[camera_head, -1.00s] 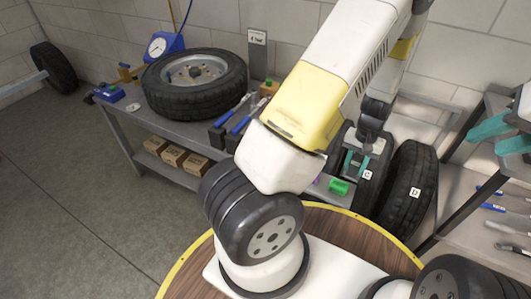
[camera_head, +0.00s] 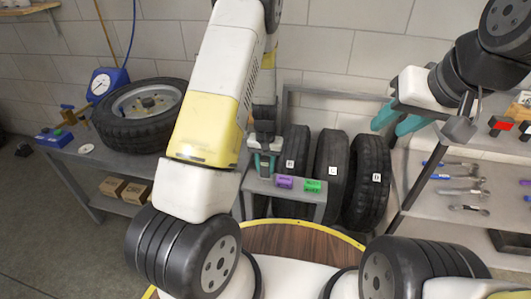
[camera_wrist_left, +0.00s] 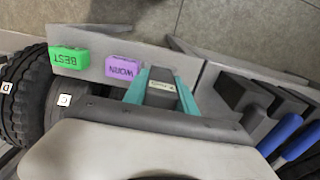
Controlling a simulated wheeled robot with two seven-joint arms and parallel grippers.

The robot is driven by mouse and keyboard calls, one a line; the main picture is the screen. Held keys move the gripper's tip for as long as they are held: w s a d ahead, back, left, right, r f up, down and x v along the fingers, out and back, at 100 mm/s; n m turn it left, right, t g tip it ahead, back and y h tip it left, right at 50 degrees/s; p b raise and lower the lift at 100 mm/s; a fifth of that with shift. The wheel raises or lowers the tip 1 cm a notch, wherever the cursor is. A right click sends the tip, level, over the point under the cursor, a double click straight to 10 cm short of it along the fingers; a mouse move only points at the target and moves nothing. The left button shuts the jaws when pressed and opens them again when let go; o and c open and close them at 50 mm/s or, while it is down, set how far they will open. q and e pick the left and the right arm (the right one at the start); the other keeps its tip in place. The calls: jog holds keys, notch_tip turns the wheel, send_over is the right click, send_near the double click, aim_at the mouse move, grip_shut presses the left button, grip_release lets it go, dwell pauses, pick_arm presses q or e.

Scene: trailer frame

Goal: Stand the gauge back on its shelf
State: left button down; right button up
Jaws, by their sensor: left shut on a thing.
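My left gripper (camera_head: 265,164) has teal fingers and is over the left end of a low grey stand. In the left wrist view (camera_wrist_left: 160,92) it is shut on a small grey thing (camera_wrist_left: 161,87) with a pale label; I cannot tell if this is the gauge. Its lower end is hidden, so I cannot tell whether it touches the stand. The stand (camera_head: 259,187) bears a purple block (camera_head: 285,182) marked WORN and a green block (camera_head: 313,186) marked BEST. My right gripper (camera_head: 397,118) is open and empty.
Upright tyres marked B (camera_head: 295,145), C (camera_head: 331,160) and D (camera_head: 368,180) stand behind and right of the stand. The workbench (camera_head: 88,163) at left bears a flat wheel (camera_head: 143,112). A tool rack (camera_head: 430,200) stands at right. Blue-handled tools (camera_wrist_left: 280,133) lie close by in the wrist view.

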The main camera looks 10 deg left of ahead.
pick_arm(q)
jog(key=w+a, duration=0.1)
jog(key=a, duration=0.1)
jog(key=shift+w+a+f, duration=0.2)
jog(key=shift+w+a, duration=0.15)
jog(key=shift+w+a+f, duration=0.15)
jog(key=shift+f, duration=1.6)
jog(key=shift+f, duration=0.1)
jog(key=c, duration=1)
grip_release()
